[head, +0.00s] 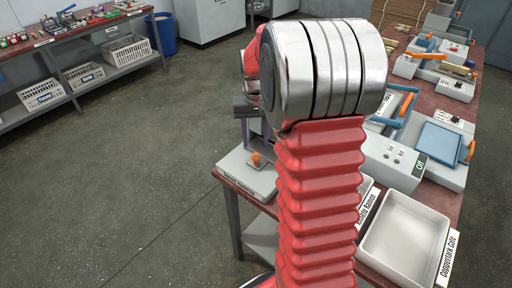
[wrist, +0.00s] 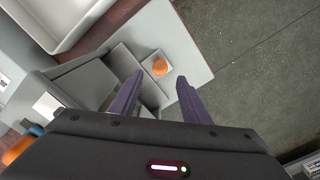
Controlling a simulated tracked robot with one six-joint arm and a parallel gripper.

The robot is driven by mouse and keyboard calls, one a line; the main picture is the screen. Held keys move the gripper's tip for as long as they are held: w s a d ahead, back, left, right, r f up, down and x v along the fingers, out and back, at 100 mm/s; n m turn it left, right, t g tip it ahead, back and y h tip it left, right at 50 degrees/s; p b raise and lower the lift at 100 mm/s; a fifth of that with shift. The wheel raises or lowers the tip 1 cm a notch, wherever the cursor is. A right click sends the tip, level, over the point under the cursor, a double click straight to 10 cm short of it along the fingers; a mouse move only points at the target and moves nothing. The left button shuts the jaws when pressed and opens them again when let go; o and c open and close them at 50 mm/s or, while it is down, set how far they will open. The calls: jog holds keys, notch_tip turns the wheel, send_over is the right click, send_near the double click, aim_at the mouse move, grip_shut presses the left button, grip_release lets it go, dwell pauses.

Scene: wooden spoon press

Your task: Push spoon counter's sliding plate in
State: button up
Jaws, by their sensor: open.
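A grey machine (head: 240,172) with an orange knob (head: 256,159) sits at the near left corner of the right-hand table; I take it for the spoon counter. In the wrist view the orange knob (wrist: 160,68) stands on a small grey plate, beside a wider light grey panel (wrist: 188,48). Which part slides, and how far it sticks out, I cannot tell. My gripper (wrist: 159,82) is open and empty, its two purple fingers on either side of the knob in the picture. In the head view my gripper (head: 255,138) is partly hidden behind my red arm. Contact is unclear.
A white tray (head: 405,238) stands at the table's near right. A grey machine with a blue plate (head: 438,143) and orange-tipped handles is behind it. Other machines line the table (head: 476,122). Open floor (head: 140,170) lies to the left, before a bench with baskets (head: 128,50).

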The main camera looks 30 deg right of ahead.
notch_tip(320, 180, up, 7)
dwell(0.3)
jog(key=shift+s+r, duration=0.1)
jog(key=s+a+r+n+t, duration=0.1)
jog(key=s+a+r, duration=0.25)
jog(key=a, duration=0.25)
jog(key=s+a+r+n+t, duration=0.2)
jog(key=s+a+r, duration=0.1)
jog(key=s+a, duration=0.3)
jog(key=s+a+f+n+t, duration=0.2)
jog(key=s+a, duration=0.7)
jog(key=s, duration=0.1)
jog(key=shift+s+a+f+n+t, duration=0.15)
jog(key=shift+s+a+n+t, duration=0.15)
jog(key=shift+s+a, duration=0.1)
